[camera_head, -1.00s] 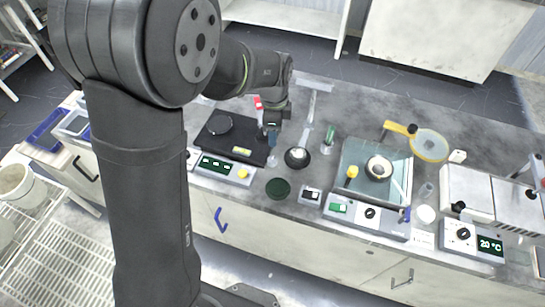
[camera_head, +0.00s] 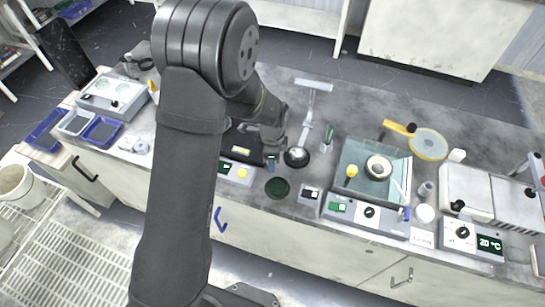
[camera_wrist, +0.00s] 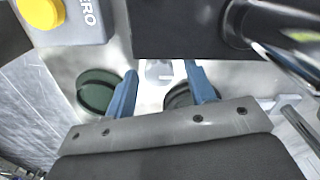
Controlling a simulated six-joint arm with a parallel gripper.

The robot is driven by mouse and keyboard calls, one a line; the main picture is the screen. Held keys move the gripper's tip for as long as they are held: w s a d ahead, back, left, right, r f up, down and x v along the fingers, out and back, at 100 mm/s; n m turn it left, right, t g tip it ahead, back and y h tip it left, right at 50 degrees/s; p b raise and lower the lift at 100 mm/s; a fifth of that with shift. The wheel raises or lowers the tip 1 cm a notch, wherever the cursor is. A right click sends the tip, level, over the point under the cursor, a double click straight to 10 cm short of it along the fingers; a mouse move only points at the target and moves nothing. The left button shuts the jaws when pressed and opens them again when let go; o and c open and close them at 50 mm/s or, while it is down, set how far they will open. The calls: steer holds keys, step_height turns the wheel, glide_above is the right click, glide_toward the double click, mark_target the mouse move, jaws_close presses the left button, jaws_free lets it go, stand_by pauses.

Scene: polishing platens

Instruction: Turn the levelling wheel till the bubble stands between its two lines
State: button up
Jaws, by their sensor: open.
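The black-topped device (camera_head: 241,151) with a green display and a yellow button stands behind and beside my arm, partly hidden. In the wrist view its yellow button (camera_wrist: 40,12) sits by the lettering "ERO". My gripper (camera_wrist: 162,88) is open, its two blue fingers apart and empty, pointing at the bench near this device's right side. A small pale round part (camera_wrist: 160,69) shows between the fingers; I cannot tell if it is the wheel or the bubble. A dark round thing (camera_wrist: 180,97) is partly hidden behind the right finger. No bubble or lines can be made out.
A dark green dish (camera_head: 278,188) lies in front of my gripper. A glass-topped unit (camera_head: 360,165), a yellow-rimmed disc (camera_head: 428,145) and a heater-like box (camera_head: 468,190) stand farther right.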

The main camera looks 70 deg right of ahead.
steer(key=shift+c, duration=0.4)
steer(key=c, duration=0.9)
steer(key=shift+n, duration=0.7)
steer(key=o, duration=1)
